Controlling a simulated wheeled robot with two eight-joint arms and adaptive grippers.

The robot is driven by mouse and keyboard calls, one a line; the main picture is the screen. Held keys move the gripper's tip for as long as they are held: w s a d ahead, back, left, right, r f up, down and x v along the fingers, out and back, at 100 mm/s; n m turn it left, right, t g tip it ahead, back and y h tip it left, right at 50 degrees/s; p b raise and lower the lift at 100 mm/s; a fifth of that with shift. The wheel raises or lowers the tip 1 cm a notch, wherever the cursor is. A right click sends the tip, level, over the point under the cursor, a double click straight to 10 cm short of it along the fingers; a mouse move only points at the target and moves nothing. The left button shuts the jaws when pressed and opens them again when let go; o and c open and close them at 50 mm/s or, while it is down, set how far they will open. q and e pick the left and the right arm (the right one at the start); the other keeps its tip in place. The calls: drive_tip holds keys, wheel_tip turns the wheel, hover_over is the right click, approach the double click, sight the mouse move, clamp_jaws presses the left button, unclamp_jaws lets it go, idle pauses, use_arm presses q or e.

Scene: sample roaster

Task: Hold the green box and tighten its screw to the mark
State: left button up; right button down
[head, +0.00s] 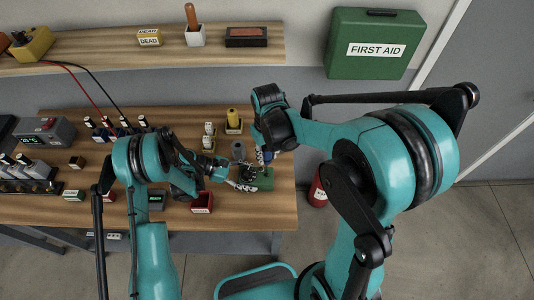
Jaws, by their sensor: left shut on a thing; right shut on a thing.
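The green box (266,183) sits on the wooden bench near its right end, partly covered by my grippers. My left gripper (247,178) reaches in from the left and is shut on the green box. My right gripper (265,151) points down above the box and is shut on a small tool with a blue part (268,157), perhaps a screwdriver. The screw and its mark are too small and too covered to make out. I cannot tell whether the tool touches the screw.
A red bin (202,203) stands left of the box near the front edge. A grey cylinder (238,149) and a yellow-topped holder (233,121) stand behind. The first aid box (374,43) hangs on the wall. A red object (318,192) stands beyond the bench's right end.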

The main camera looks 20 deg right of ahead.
drive_tip(key=shift+f, duration=1.05)
